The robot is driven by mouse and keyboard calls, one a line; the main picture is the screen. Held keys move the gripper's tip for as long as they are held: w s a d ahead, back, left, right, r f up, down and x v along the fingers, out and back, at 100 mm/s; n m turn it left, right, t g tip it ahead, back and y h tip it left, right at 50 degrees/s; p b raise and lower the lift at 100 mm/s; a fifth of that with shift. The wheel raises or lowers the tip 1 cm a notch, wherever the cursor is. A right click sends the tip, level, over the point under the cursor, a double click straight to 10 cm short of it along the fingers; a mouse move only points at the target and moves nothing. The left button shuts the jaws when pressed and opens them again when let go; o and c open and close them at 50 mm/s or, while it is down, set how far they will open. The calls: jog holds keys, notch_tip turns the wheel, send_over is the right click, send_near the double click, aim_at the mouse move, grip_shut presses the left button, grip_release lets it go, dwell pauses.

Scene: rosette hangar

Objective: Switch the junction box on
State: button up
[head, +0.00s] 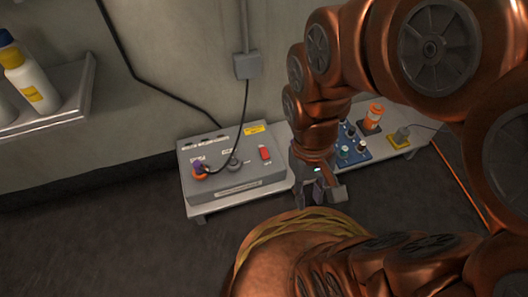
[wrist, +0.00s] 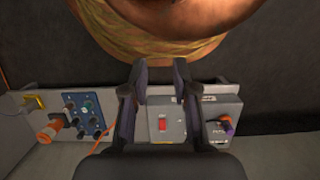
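The junction box (head: 236,188) is a grey case on a low bench against the wall. Its red switch (head: 265,153) is on the right of its top face; I cannot tell which way it is set. A purple and orange plug (head: 199,170) sits at the left of the face, and a grey round knob or socket (head: 233,161) is in the middle. My gripper (head: 312,193) hangs just right of the box, pointing down. In the wrist view its two fingers (wrist: 161,78) are apart with nothing between them. The red switch (wrist: 163,124) shows beyond them there.
A blue panel with knobs (head: 352,146), an orange device (head: 373,117) and a yellow block (head: 399,138) stand on the bench to the right. A black cable hangs from a wall box (head: 247,66). A shelf with bottles (head: 30,80) is at left. The floor in front is clear.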

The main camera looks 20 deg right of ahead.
grip_shut()
dwell(1.2)
